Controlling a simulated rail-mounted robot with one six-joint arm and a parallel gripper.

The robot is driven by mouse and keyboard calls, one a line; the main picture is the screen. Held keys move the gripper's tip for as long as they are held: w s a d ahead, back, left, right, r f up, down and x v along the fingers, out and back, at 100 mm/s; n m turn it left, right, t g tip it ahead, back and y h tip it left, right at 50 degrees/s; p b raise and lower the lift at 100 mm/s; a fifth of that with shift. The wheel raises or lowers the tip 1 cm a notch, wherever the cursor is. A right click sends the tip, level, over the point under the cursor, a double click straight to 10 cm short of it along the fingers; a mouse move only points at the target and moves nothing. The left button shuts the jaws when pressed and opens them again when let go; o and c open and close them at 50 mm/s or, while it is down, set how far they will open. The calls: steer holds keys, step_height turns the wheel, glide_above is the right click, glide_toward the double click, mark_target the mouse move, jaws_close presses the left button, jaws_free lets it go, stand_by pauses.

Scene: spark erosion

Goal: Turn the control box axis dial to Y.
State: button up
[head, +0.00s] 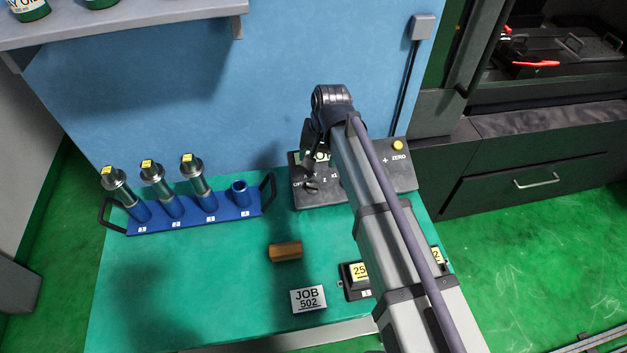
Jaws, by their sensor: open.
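The control box (403,181) is a dark box at the back of the green bench, against the blue wall. Its right side shows a yellow button (398,145) and the marks "+" and "ZERO". Its left side shows a dial (311,186) near the letters "OFF" and "Z". My arm crosses over the middle of the box and hides much of its face. My gripper (306,166) is over the left part of the box, seen small and partly hidden behind my wrist. It is open. I cannot tell whether it touches a dial or where the axis dial points.
A blue rack (240,212) with several numbered holders stands at left. A brass-coloured block (285,251), a "JOB 502" card (308,299) and a small black block with a yellow label (357,272) lie in front. A shelf (130,22) overhangs upper left. The bench's front left is clear.

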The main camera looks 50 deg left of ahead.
mark_target(313, 183)
steer(key=f+b, duration=0.7)
steer(key=s+f+b, duration=0.1)
steer(key=f+b, duration=0.3)
steer(key=shift+a, duration=0.3)
steer(key=shift+r, duration=0.15)
steer(key=shift+c, duration=0.5)
steer(key=c, duration=0.8)
